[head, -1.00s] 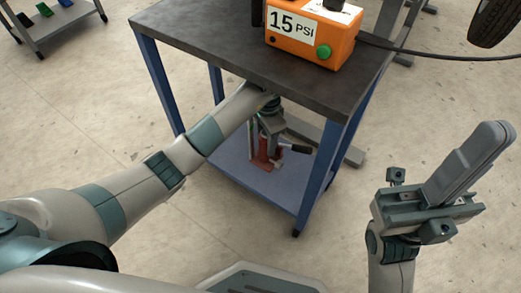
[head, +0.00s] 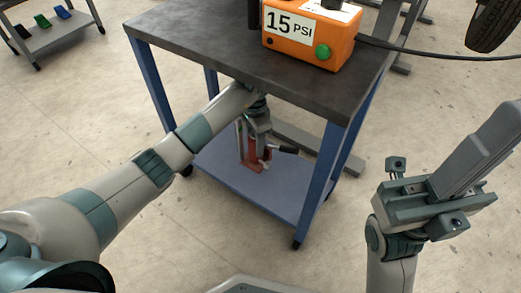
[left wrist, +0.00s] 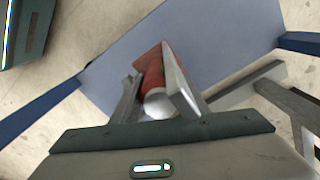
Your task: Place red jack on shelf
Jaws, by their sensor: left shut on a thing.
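The red jack (head: 256,155) stands at the lower blue shelf (head: 225,170) of the blue-legged cart in the head view. My left gripper (head: 252,138) reaches in under the cart's top and is shut on the jack. In the left wrist view the red jack (left wrist: 152,72) lies between the two fingers (left wrist: 155,95), with the blue shelf (left wrist: 215,35) behind it. I cannot tell whether the jack's base touches the shelf. My right gripper (head: 440,185) is at the right, clear of the cart; its fingers look close together, but its opening is unclear.
The dark cart top (head: 200,45) carries an orange 15 PSI box (head: 310,35) with a cable running right. Blue legs (head: 325,165) flank the shelf. A tire (head: 492,22) hangs at the top right. A low rack with bins (head: 45,40) is far left.

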